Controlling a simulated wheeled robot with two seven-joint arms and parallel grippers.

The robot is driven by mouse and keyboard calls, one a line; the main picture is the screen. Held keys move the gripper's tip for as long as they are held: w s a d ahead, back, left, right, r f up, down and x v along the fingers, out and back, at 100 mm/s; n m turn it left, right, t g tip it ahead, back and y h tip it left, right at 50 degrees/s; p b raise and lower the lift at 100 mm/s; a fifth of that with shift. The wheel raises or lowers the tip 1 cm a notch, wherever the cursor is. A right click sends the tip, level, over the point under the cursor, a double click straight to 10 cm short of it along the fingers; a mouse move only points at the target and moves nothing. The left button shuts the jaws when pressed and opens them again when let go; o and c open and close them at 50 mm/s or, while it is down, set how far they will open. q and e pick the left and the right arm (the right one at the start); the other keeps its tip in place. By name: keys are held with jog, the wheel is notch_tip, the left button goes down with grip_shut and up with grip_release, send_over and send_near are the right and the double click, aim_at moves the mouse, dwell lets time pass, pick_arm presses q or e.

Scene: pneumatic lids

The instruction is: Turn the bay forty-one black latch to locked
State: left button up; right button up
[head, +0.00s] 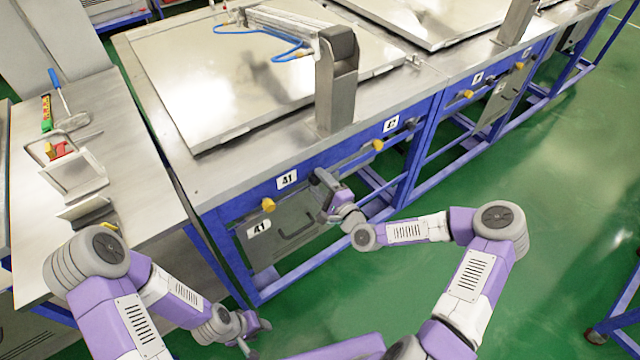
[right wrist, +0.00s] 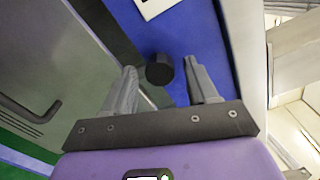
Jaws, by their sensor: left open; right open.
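The bay forty-one black latch (right wrist: 159,70) shows in the right wrist view as a dark round knob on the blue frame. It lies between the spread fingers of my right gripper (right wrist: 163,85), which is open; I cannot see either finger touching it. In the head view my right gripper (head: 325,190) is at the front of bay forty-one, right of the "41" label (head: 287,179), and largely hides the latch. The latch's turn position cannot be made out. My left gripper (head: 245,333) is open and empty, low in front of the side table.
A yellow knob (head: 268,205) sits left of the latch, above a grey door (head: 285,235) with a handle. A steel lid (head: 260,75) covers the bench top, with a grey post (head: 336,90) at its front edge. The side table (head: 30,190) holds tools.

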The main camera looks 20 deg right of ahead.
jog(key=p+v, duration=0.1)
jog(key=v, duration=0.6)
jog(key=shift+s, duration=0.25)
dwell(0.3)
jog(key=s+a+f+n+g+y, duration=0.1)
jog(key=s+a+f+n+g, duration=0.75)
jog(key=a+f, duration=0.35)
jog(key=s+d+f+n+g+h, duration=0.1)
jog(key=s+f+n+g, duration=0.2)
jog(key=s, duration=0.3)
jog(key=s+d+f+n+g+h+p, duration=0.1)
jog(key=s+d+f+n+g+h, duration=0.1)
jog(key=s+f+n+g, duration=0.1)
jog(key=s+f+g, duration=0.1)
jog(key=s+g, duration=0.1)
jog(key=s, duration=0.1)
jog(key=shift+s+n, duration=0.35)
jog(key=shift+s, duration=0.05)
